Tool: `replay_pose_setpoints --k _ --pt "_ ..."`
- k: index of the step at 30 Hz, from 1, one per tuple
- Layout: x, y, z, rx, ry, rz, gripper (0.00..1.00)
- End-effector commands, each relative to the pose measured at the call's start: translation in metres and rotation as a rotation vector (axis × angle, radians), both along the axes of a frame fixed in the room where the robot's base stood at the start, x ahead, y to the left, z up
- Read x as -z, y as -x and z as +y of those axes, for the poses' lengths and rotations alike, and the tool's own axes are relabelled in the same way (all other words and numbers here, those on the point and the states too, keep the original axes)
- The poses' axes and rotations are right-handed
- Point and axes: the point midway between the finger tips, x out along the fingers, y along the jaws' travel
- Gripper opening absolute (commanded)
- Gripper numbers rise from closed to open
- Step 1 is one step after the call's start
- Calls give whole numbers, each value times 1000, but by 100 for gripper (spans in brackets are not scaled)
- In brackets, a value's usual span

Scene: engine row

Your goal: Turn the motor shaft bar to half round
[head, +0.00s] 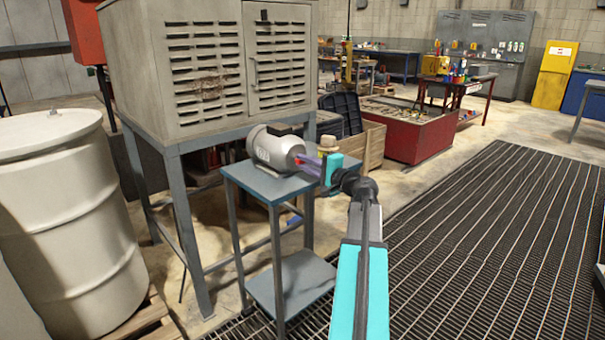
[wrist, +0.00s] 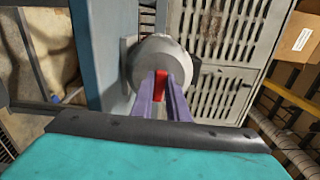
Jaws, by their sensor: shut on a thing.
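The grey motor (head: 274,147) lies on the blue top of a small two-shelf stand (head: 268,183). Its shaft end faces my arm; in the wrist view the motor's round end (wrist: 158,62) is straight ahead. A red shaft bar (wrist: 160,84) sits between my purple fingers, and a bit of the red bar also shows in the head view (head: 300,157). My gripper (wrist: 161,92) is shut on the red bar, with a finger on each side of it. In the wrist view the bar stands about upright between the fingers. The fingers hide part of the bar and the shaft.
A large grey louvred cabinet (head: 215,62) on legs stands close behind the motor. A white drum (head: 62,215) is at the left. A wooden crate (head: 366,146) and a red bin (head: 420,140) stand behind. The grated floor (head: 490,230) at the right is clear.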

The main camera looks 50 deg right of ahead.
Motion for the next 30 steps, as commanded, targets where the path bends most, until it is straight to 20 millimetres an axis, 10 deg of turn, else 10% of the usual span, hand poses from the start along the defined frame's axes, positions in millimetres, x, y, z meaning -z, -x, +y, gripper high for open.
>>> replay_pose_setpoints --k 30 --pt "11 -1 -2 0 713 48 0"
